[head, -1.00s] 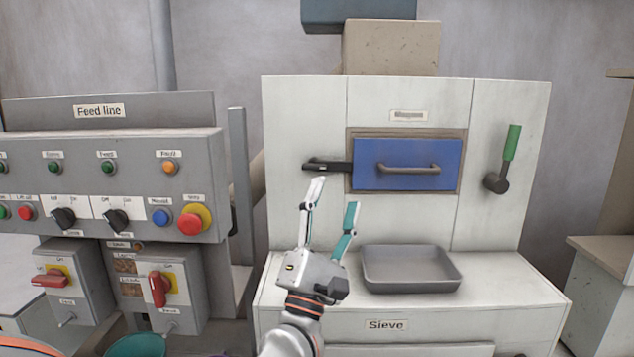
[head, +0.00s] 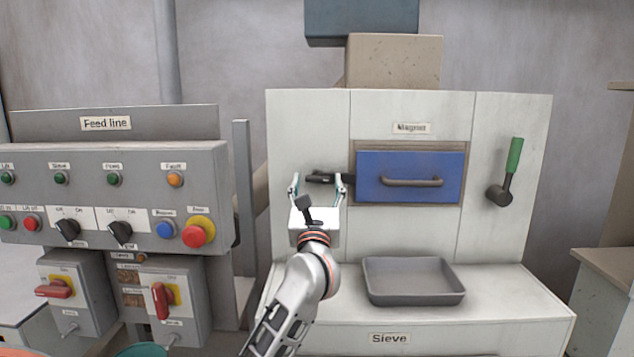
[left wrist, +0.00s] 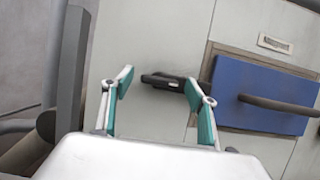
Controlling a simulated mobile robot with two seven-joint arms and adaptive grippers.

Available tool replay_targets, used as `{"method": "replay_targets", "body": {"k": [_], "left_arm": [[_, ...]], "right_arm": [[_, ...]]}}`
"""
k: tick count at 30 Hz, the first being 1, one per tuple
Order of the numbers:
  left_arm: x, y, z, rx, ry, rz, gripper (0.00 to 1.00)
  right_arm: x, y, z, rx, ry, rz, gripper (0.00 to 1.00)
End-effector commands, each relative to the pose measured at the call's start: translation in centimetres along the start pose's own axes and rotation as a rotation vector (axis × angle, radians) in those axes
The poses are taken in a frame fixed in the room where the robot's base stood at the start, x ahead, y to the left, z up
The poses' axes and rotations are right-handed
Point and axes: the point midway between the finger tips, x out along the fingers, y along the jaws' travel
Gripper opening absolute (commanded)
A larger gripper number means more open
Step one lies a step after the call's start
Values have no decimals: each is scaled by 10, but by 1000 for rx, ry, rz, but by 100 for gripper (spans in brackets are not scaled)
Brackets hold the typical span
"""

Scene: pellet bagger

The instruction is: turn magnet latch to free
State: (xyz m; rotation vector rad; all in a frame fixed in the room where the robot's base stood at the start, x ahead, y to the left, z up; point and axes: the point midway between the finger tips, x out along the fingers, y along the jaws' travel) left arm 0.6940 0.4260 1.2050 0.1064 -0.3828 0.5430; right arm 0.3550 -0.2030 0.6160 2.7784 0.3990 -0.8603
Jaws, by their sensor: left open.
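The magnet latch is a black bar (head: 322,178) lying roughly level at the left edge of the blue magnet drawer (head: 385,162). The drawer has a dark horizontal handle and sits in a brown frame. My left gripper (head: 317,182) is open in front of the latch, its two fingers apart on either side of it in the head view. In the left wrist view the latch (left wrist: 163,81) shows between and just beyond the open fingertips (left wrist: 160,80). I cannot tell whether the fingers touch it. The drawer (left wrist: 250,90) is right of the fingers there. My right gripper is not in view.
A grey tray (head: 413,298) stands on the sieve ledge below the drawer. A green-handled lever (head: 511,160) is on the panel at right. The feed line control box (head: 95,205) with buttons and switches is at left, beside a grey post (head: 243,190).

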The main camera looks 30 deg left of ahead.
Motion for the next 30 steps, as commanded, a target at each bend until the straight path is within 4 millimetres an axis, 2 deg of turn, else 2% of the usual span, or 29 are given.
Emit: {"method": "replay_targets", "body": {"k": [4,11,15,16,23,30], "left_arm": [[7,0,0,1,-1,0,58],[8,0,0,1,-1,0,58],[7,0,0,2,-1,0,25],[7,0,0,2,-1,0,20],[7,0,1,8,-1,-3,20],[9,1,4,77,0,-31,20]], "right_arm": [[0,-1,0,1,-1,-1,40],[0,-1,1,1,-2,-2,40],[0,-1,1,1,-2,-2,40],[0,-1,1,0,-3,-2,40],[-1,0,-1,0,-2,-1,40],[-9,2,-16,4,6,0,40]]}}
